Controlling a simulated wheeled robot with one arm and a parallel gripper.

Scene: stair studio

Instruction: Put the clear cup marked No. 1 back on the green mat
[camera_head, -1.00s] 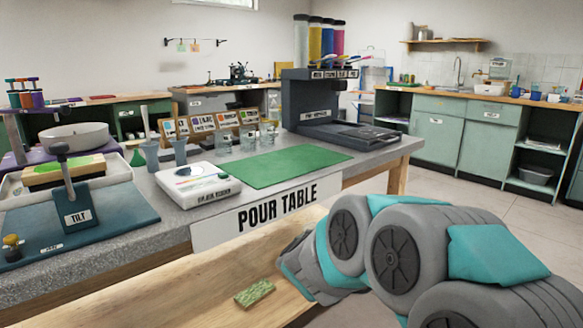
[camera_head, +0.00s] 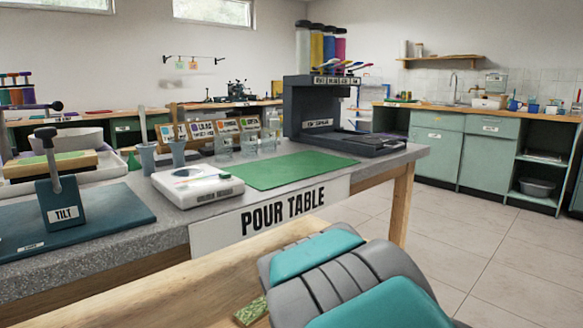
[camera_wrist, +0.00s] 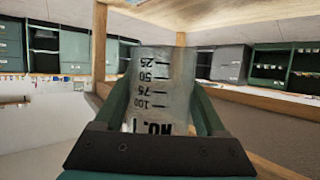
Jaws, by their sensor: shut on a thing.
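The clear cup marked No. 1 (camera_wrist: 165,85) shows in the wrist view, with its scale and lettering upside down in that picture. My gripper (camera_wrist: 165,105) is shut on it, one finger at each side. In the head view the gripper and this cup are out of sight; only my grey and teal arm shows at the lower right. The green mat (camera_head: 290,171) lies on the pour table, its surface bare. Other clear cups (camera_head: 247,142) stand in a row behind the mat.
A white scale (camera_head: 197,184) sits left of the mat. A dark dispensing machine (camera_head: 320,110) stands behind it to the right. The pour table's front edge carries a sign (camera_head: 290,208). A wooden surface (camera_head: 170,290) lies in front, with a green patterned block (camera_head: 250,311).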

